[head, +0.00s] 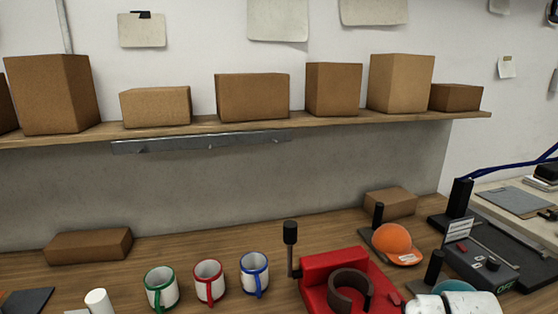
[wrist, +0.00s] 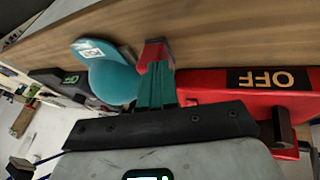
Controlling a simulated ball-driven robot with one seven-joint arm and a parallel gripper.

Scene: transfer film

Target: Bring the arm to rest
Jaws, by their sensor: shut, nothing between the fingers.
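My gripper (wrist: 155,55) shows in the wrist view with its green fingers together and nothing between them. Its fingertips are beside the teal cap (wrist: 108,72) and close to the red mug press (wrist: 225,90), which has an OFF label. I cannot tell whether the fingers touch either one. In the head view, white parts at the bottom right edge look like my arm, in front of the teal cap (head: 463,287); the fingers are hidden there.
The red press (head: 317,294) also shows in the head view. Green (head: 162,288), red (head: 209,281) and blue (head: 254,273) rimmed mugs stand left of it. An orange cap (head: 393,240) and a dark heat press (head: 478,261) are right. Boxes line the shelf (head: 200,129).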

